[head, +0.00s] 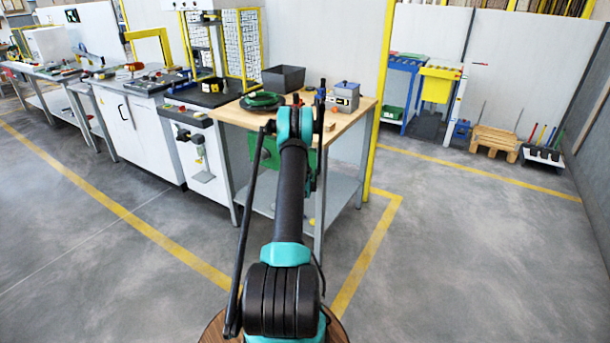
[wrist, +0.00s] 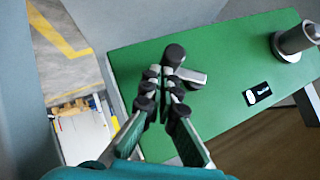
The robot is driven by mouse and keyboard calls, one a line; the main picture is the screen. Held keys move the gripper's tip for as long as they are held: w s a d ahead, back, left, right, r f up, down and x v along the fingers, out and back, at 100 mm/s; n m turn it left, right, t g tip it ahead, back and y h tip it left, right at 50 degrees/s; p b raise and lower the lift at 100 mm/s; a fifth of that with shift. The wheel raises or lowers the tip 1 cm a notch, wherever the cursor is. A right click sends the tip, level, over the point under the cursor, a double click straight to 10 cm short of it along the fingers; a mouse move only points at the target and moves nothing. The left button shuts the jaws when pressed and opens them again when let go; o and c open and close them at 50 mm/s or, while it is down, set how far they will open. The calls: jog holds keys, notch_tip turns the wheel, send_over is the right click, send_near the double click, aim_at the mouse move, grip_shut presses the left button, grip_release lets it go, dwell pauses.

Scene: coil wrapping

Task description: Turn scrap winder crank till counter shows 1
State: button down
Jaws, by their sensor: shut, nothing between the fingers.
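The scrap winder's green panel (wrist: 225,62) fills much of the wrist view. Its crank shows as a grey arm (wrist: 191,76) with a round black knob (wrist: 174,54). The counter (wrist: 258,93) is a small dark display to the right, its digits too small to read. My gripper (wrist: 161,85) is shut, its fingertips just below the knob in the picture and partly covering the crank. I cannot tell whether they touch it. In the head view the green winder body (head: 268,153) hangs below the bench top, and my arm hides the gripper and crank.
A grey cylinder (wrist: 294,40) sticks out from the panel's right side. The wooden bench top (head: 358,112) holds a dark bin (head: 284,78), a green coil (head: 262,100) and a grey box (head: 345,95).

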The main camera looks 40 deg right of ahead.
notch_tip(320, 180, down, 6)
jog(key=w+a, duration=0.1)
jog(key=w, duration=0.1)
jog(key=shift+w+r, duration=0.15)
jog(key=shift+w, duration=0.2)
dwell(0.3)
dwell(1.5)
